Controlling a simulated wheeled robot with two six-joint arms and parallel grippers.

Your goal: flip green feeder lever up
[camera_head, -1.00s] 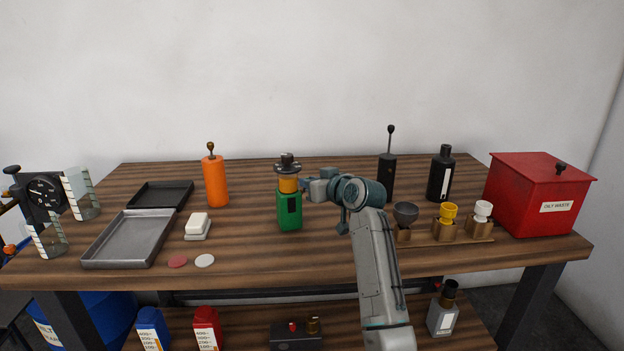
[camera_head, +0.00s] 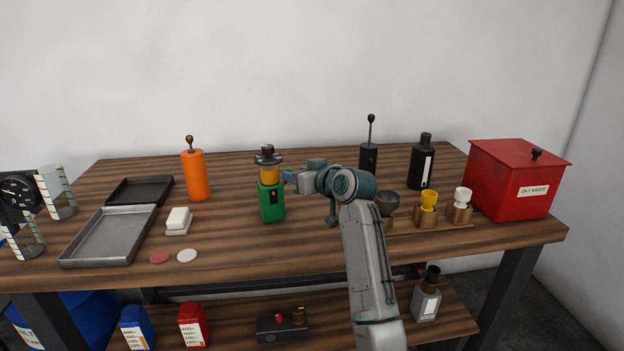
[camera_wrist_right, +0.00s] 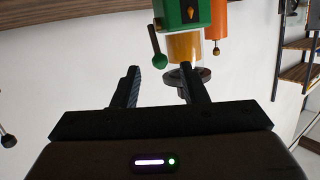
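The green feeder (camera_head: 271,204) stands upright mid-table, with an amber section and a dark cap above its green body. The wrist view is upside down and shows the green body (camera_wrist_right: 183,12) at the top. Its lever, a grey rod with a green knob (camera_wrist_right: 159,61), points towards the cap side, which is up. My right gripper (camera_wrist_right: 160,72) is open and empty, its fingertips close to the knob. Contact cannot be told. In the head view my right gripper (camera_head: 291,177) is right beside the feeder, its fingers hard to see. My left gripper is not in view.
A metal tray (camera_head: 66,257) lies at left, a red waste bin (camera_head: 512,180) at right. The table front before the green feeder is clear.

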